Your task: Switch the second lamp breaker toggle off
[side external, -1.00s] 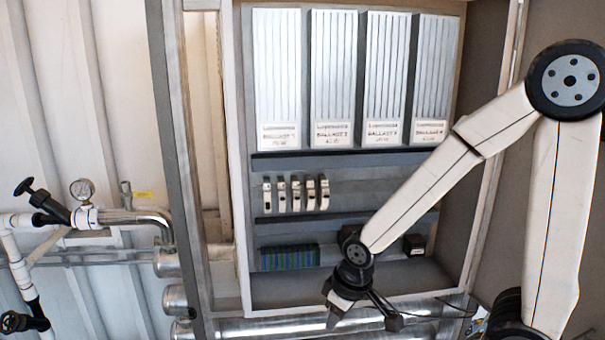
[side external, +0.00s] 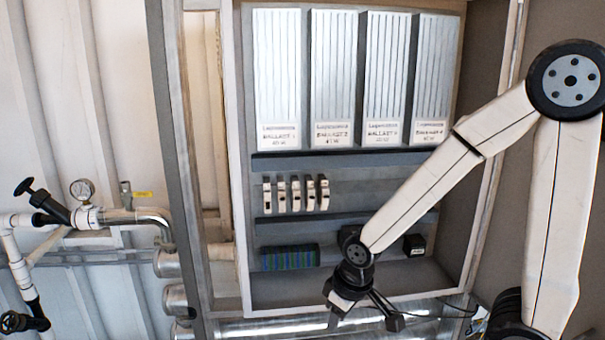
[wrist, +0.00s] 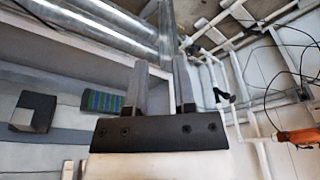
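A row of several white breakers with dark toggles (side external: 296,193) sits on the middle rail of the open cabinet in the side external view. The second one from the left (side external: 281,194) stands upright among its neighbours; its toggle is too small to read as on or off. My gripper (side external: 364,318) is low at the front edge of the cabinet, below and to the right of the breakers, apart from them. Its fingers are spread with nothing between them. In the wrist view the open fingers (wrist: 161,88) show, and the breakers are not clearly seen.
Tall ballasts (side external: 333,80) fill the cabinet's upper part. A green-blue terminal strip (side external: 290,257) and a small black box (side external: 414,244) lie on the lower rail. Shiny pipes (side external: 270,327) run below. A gauge (side external: 82,190) and valve piping stand at left.

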